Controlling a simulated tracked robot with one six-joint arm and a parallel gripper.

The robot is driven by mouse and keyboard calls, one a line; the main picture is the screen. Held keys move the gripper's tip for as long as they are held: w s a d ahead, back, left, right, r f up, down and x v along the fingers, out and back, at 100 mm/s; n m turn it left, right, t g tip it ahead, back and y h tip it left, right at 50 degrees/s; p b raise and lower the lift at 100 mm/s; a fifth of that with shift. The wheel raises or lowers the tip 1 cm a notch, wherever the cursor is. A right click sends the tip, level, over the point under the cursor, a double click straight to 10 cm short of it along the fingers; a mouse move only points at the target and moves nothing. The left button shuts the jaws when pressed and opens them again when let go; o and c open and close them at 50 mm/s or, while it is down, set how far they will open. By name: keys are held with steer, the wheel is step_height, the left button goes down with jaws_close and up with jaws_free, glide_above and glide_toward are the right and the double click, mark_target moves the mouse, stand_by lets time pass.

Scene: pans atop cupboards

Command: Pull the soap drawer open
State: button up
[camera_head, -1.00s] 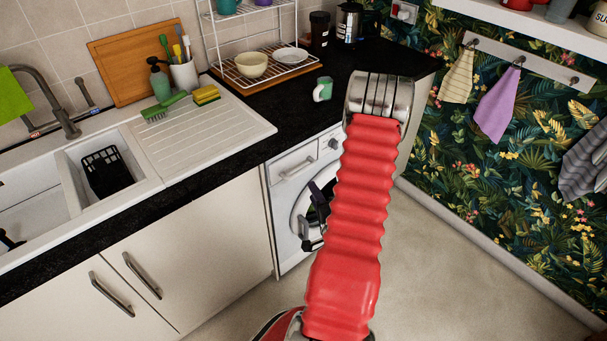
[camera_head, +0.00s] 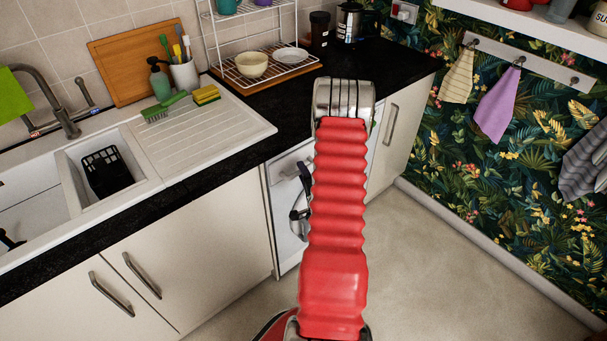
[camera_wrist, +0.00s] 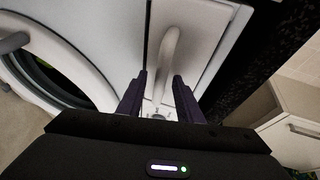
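The white washing machine (camera_head: 284,222) stands under the black worktop in the head view, partly hidden by my red arm. Its soap drawer (camera_head: 285,168) is at the top left of its front, partly covered by my gripper (camera_head: 304,172). In the wrist view, the soap drawer (camera_wrist: 196,42) appears closed, with a pale curved handle (camera_wrist: 169,52) running between the two dark fingers. My gripper (camera_wrist: 159,77) is open, with a finger on each side of the handle and visible gaps. Contact with the drawer face cannot be told.
The round door (camera_wrist: 45,75) lies left of the drawer in the wrist view. The worktop edge (camera_head: 220,170) overhangs the machine. Cupboards (camera_head: 220,245) stand to the left, and another cupboard (camera_head: 392,135) to the right. The floor (camera_head: 430,265) at right is clear.

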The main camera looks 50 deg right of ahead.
steer(key=shift+c, duration=0.2)
jaws_close()
steer(key=shift+f, duration=0.1)
stand_by(0.4)
